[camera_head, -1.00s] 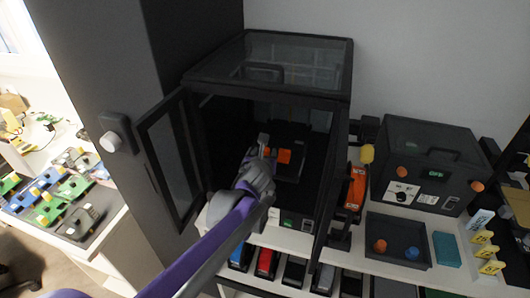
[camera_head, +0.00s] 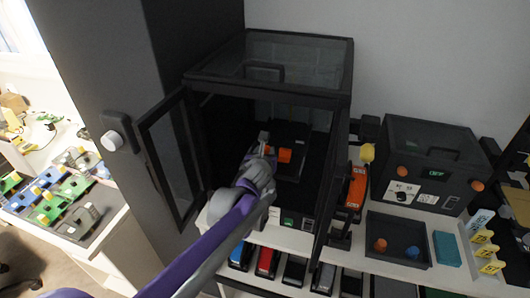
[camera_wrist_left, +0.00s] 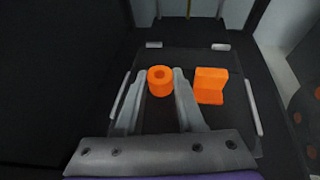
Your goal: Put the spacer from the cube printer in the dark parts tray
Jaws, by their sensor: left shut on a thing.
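The spacer (camera_wrist_left: 160,82), a short orange cylinder with a hole in its top, stands between the fingers of my left gripper (camera_wrist_left: 160,90) in the left wrist view. In the head view my left gripper (camera_head: 265,146) reaches through the open front of the cube printer (camera_head: 270,70), shut on the spacer, low over the build plate (camera_wrist_left: 230,122). Whether the spacer touches the plate is unclear. The dark parts tray (camera_head: 398,262) stands on the bench to the right of the printer, holding an orange piece (camera_head: 380,245) and a blue piece (camera_head: 412,253). My right gripper is not in view.
An orange L-shaped bracket (camera_wrist_left: 210,86) stands on the plate just right of my fingers. The printer door (camera_head: 170,155) is swung open at the left. A dark box with orange knobs (camera_head: 432,165) stands behind the tray. A teal block (camera_head: 447,249) lies beside the tray.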

